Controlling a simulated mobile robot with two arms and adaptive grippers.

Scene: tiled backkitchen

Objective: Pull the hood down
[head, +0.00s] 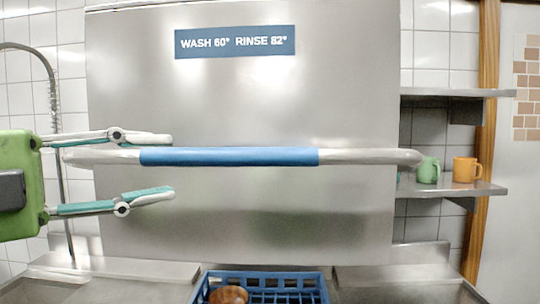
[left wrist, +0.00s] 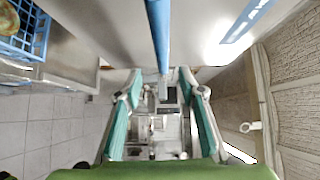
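The hood (head: 240,95) is a large stainless steel box with a blue "WASH 60° RINSE 82°" label. A horizontal handle bar (head: 370,156) with a blue grip sleeve (head: 230,156) runs across its front. My left gripper (head: 172,165) is open at the bar's left part, one finger above the bar and one below, with visible gaps. In the left wrist view the blue sleeve (left wrist: 158,30) runs down the middle toward the space between the open fingers (left wrist: 160,95). My right gripper is in neither view.
A blue rack (head: 285,296) with a brown bowl (head: 228,295) is below the hood. Steel counters (head: 395,274) lie on both sides. A green mug (head: 428,170) and an orange mug (head: 465,169) stand on the right shelf. A spray hose (head: 52,95) hangs at left.

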